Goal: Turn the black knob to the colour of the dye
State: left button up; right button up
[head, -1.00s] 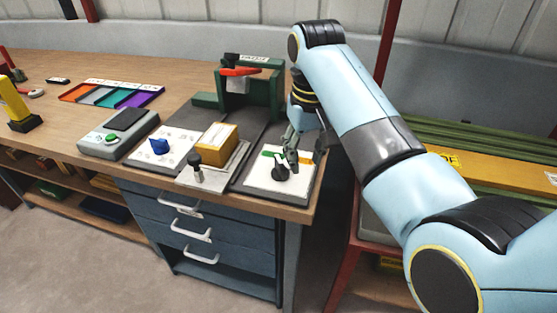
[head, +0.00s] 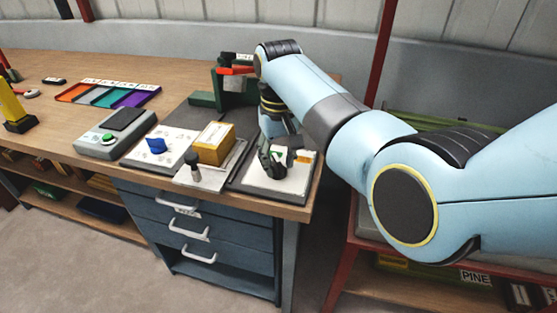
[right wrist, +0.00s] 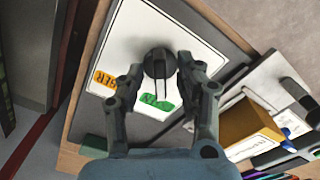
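The black knob (right wrist: 159,62) is on a white plate (right wrist: 195,42) at the right end of the bench; its round top shows in the right wrist view. An orange tag (right wrist: 104,80) and a green tag (right wrist: 156,102) are on the plate. My right gripper (right wrist: 161,68) is open, one finger on each side of the knob; I cannot tell whether they touch it. In the head view the right gripper (head: 276,158) hides most of the knob and the tags above the white plate (head: 290,183). A small dark-topped bottle (head: 194,168) stands left of it; its colour is unclear. My left gripper is out of view.
A yellow-brown box (head: 213,144), a white panel with a blue knob (head: 156,145) and a grey device with a green button (head: 107,139) stand to the left. A green frame with a red handle (head: 235,71) is behind. A colour tray (head: 105,94) lies further left.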

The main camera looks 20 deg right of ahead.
jog(key=shift+f, duration=0.1)
grip_shut()
dwell(0.4)
